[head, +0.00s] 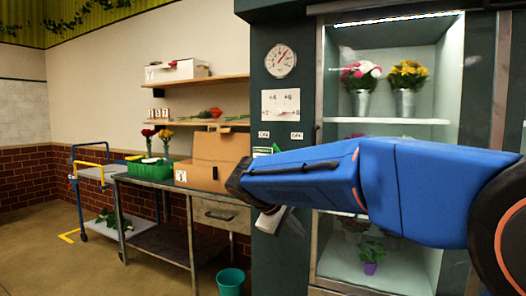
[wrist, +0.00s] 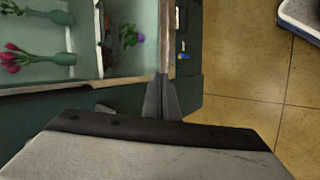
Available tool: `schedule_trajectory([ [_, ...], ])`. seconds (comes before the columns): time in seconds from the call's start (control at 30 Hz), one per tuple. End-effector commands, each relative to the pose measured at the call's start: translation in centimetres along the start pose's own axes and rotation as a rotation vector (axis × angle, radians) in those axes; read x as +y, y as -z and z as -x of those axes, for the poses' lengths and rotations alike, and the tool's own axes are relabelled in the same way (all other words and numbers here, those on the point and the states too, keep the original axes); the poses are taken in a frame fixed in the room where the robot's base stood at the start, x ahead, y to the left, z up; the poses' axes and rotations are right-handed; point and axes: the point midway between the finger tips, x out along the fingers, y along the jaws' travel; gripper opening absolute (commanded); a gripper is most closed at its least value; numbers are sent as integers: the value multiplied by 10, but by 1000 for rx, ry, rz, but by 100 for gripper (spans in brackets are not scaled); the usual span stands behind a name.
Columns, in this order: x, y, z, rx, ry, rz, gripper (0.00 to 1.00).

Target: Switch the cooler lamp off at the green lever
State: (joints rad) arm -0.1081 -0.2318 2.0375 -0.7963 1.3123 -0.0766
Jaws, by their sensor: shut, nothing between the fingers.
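The cooler (head: 392,128) stands at the right in the head view, with its lamp (head: 397,18) lit as a bright strip along the top. A small bit of green (head: 275,148) shows on the dark post left of the glass, just above my blue arm. I cannot tell if it is the green lever; its position is not readable. My gripper (wrist: 162,98) is shut and empty in the wrist view, with its fingers in front of the cooler's frame edge. In the head view my arm hides part of the post. Contact with anything cannot be told.
Flower buckets (head: 404,103) stand on the cooler shelves. Left of the post are a workbench (head: 160,243) with a cardboard box (head: 214,160) and a green tray (head: 150,171). A teal bin (head: 230,284) stands on the floor. A dial (head: 280,61) hangs above on the post.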

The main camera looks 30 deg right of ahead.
Motion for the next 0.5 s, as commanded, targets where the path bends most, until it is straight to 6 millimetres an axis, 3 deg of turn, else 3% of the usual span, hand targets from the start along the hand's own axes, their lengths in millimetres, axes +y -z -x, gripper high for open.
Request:
schedule_trajectory([
  [0.2,47,48,5,-72,-149,72,0],
  [0.5,102,116,19,-169,-361,150,0],
])
